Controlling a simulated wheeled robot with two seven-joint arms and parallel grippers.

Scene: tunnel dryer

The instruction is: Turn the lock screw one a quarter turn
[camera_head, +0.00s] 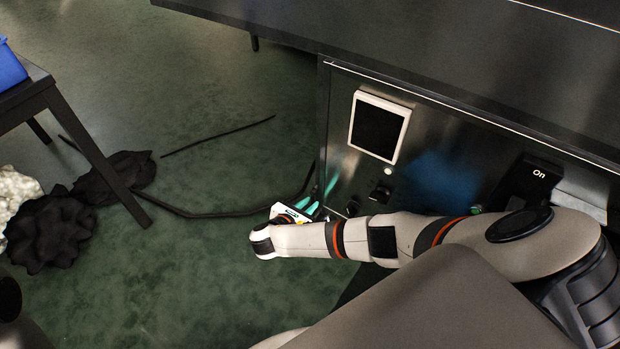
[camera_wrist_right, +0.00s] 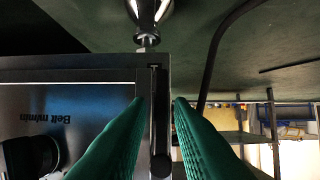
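My right gripper (camera_head: 314,204) is beside the left edge of the steel control panel (camera_head: 345,130), low down. In the right wrist view its two green fingers (camera_wrist_right: 160,104) are apart, one on each side of the panel's edge. A dark upright strip (camera_wrist_right: 160,120) on that edge shows between them; I cannot tell whether the fingers touch it. I cannot make out lock screw one for certain in either view. My left gripper is not clearly in view.
The panel carries a white-framed screen (camera_head: 379,127), a dark knob (camera_head: 380,193) and an "On" switch (camera_head: 528,180). The wrist view is upside down and shows a metal foot (camera_wrist_right: 148,12). A black cable (camera_head: 215,214) and dark cloth (camera_head: 50,230) lie on the floor. A table (camera_head: 45,82) stands left.

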